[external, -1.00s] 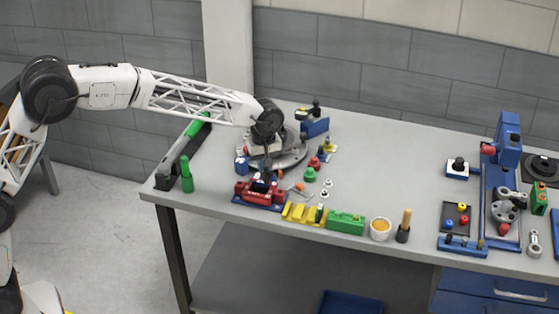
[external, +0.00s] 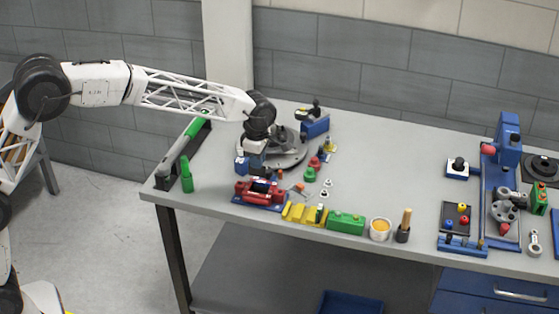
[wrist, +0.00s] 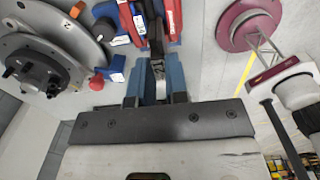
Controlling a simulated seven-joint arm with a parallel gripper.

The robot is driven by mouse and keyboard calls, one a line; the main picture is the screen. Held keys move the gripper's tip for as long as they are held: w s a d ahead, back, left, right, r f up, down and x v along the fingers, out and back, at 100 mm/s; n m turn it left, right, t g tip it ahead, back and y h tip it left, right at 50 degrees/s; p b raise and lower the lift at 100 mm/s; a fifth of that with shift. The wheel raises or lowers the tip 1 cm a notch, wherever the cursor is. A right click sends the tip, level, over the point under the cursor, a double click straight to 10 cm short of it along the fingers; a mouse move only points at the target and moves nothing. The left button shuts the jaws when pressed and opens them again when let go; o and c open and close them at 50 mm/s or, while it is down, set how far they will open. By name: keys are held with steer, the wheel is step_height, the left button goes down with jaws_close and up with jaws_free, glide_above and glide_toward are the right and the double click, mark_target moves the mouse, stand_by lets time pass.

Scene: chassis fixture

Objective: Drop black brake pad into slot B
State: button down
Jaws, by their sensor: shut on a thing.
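My gripper (wrist: 157,78) has blue fingers shut on a narrow dark piece, the black brake pad (wrist: 156,46), in the wrist view. The pad points toward the red fixture (wrist: 172,18). In the external view my gripper (external: 255,168) is just above and behind the red fixture on its blue base (external: 259,194), near the table's front left. The pad's lower end is close to the fixture; I cannot tell whether it touches or enters a slot. Slot lettering is too small to read.
A round grey disc (wrist: 35,50) with a black hub lies beside the fixture. A small blue block (external: 241,164), a green part (external: 310,174) and a yellow rack (external: 300,213) are close by. A green bottle-like part (external: 186,176) stands left. The table's middle right is mostly clear.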

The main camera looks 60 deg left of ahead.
mark_target(258, 176)
steer(key=shift+f, duration=0.15)
stand_by(0.5)
steer(key=shift+f, duration=2.1)
steer(key=shift+f, duration=0.15)
steer(key=shift+f, duration=1.15)
steer(key=shift+f, duration=0.25)
steer(key=shift+f, duration=0.6)
steer(key=shift+f, duration=0.75)
stand_by(0.5)
steer(key=c, duration=1.5)
jaws_free()
